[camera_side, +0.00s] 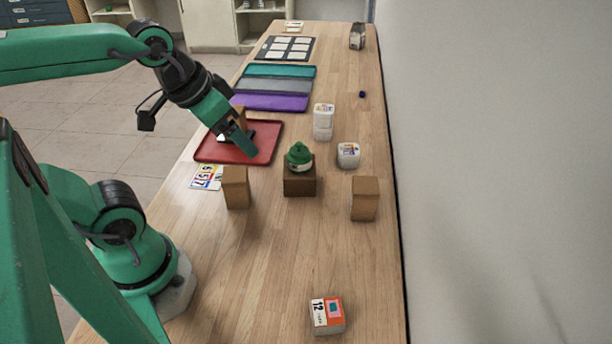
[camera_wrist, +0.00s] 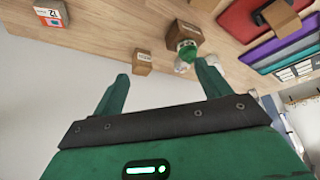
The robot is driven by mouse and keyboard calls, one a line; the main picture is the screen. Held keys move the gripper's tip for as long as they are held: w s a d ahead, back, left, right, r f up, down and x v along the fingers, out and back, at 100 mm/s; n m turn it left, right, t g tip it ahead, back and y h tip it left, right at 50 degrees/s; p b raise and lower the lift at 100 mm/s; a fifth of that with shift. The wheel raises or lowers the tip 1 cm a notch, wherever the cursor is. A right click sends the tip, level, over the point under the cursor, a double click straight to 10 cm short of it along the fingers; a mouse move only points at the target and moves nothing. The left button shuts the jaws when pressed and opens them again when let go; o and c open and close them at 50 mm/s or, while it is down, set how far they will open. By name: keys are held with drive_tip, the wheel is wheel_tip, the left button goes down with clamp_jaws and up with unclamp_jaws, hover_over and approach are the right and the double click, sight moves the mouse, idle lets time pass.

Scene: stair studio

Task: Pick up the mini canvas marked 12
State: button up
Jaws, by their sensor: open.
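The mini canvas marked 12 (camera_side: 327,314) lies at the near end of the wooden table in the side view, a small block with an orange part and a white label reading 12. It also shows at the top left of the wrist view (camera_wrist: 50,12). My gripper (camera_side: 246,142) is over the red tray in the side view, far up the table from the canvas. In the wrist view my gripper (camera_wrist: 160,82) has its two green fingers spread apart with nothing between them.
A red tray (camera_side: 210,153) holds a brown block. Brown blocks (camera_side: 236,188) (camera_side: 364,199) stand mid-table, with a green-lidded jar (camera_side: 299,157) on another block (camera_side: 300,185). White containers (camera_side: 348,155) are behind. Number cards (camera_side: 206,177) lie left. The table before the canvas is clear.

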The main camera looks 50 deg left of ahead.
drive_tip(key=shift+d, duration=0.1)
drive_tip(key=m+g, duration=0.6)
drive_tip(key=m, duration=1.8)
hover_over(326, 311)
wheel_tip(326, 311, down, 16)
drive_tip(key=shift+w+f, duration=0.1)
drive_tip(key=shift+f, duration=0.25)
drive_tip(key=shift+f, duration=0.1)
drive_tip(key=shift+f, duration=1.2)
drive_tip(key=shift+f, duration=0.15)
